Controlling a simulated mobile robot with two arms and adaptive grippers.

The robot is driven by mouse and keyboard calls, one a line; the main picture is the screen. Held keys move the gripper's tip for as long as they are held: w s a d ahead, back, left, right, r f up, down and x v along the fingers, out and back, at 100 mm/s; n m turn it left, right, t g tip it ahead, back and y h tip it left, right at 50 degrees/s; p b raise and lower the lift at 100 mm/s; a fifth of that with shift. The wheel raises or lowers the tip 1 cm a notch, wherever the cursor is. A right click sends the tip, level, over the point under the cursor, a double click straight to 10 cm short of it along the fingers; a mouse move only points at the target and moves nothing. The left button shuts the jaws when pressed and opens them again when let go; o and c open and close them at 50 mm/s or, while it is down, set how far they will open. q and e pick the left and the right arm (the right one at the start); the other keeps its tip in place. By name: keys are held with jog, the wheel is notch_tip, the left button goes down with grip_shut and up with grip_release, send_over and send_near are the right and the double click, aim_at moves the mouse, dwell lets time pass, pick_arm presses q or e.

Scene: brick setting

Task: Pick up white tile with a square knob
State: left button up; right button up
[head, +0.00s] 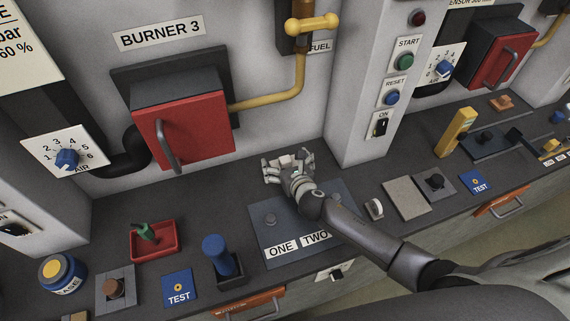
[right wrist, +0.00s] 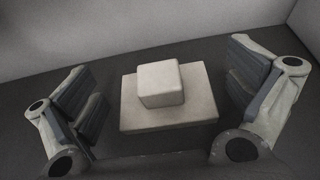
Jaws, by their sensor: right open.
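The white tile (right wrist: 130,120) with a square knob (right wrist: 160,84) lies flat on the dark countertop in the right wrist view. My right gripper (right wrist: 165,100) is open, with one finger pad on each side of the tile. Gaps show between the pads and the knob. In the head view, my right gripper (head: 288,164) is at the back of the counter near the wall, and the knob (head: 286,161) shows partly between its fingers; the gripper hides most of the tile. My left gripper is not in either view.
A dark board (head: 265,237) labelled ONE and TWO lies in front of my right gripper. A blue-handled tool in a holder (head: 217,255) and a red tray (head: 154,241) stand to the left. A white pillar (head: 359,130) rises close on the right.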

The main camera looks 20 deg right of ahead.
jog(key=c, duration=1.1)
jog(key=shift+c, duration=0.2)
